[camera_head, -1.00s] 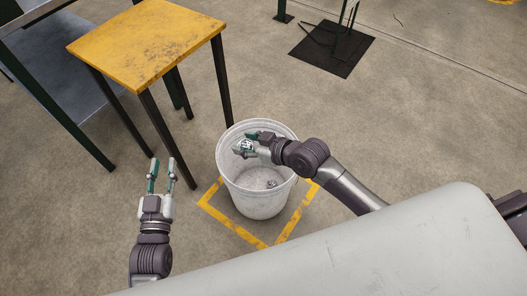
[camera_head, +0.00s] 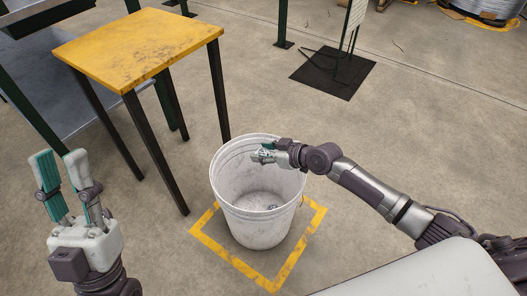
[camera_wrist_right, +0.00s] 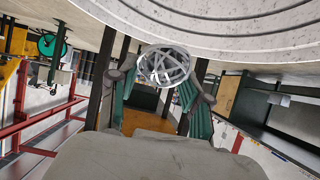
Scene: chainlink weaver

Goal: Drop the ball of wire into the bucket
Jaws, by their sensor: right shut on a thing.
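The white bucket (camera_head: 230,205) stands on the floor inside a yellow taped square. Its curved, ridged wall also shows at the top of the right wrist view (camera_wrist_right: 225,32). My right gripper (camera_head: 261,156) is over the bucket's opening, near its rim. It is shut on the ball of wire (camera_wrist_right: 165,66), a round silvery cage of strips between the green-padded fingers in the right wrist view. In the head view the fingers largely hide the ball. My left gripper (camera_head: 60,160) is open and empty at the left, apart from the bucket.
A yellow-topped table (camera_head: 138,46) with dark legs stands behind and left of the bucket. A black mat (camera_head: 335,76) with a stand is at the back. Floor right of the bucket is clear.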

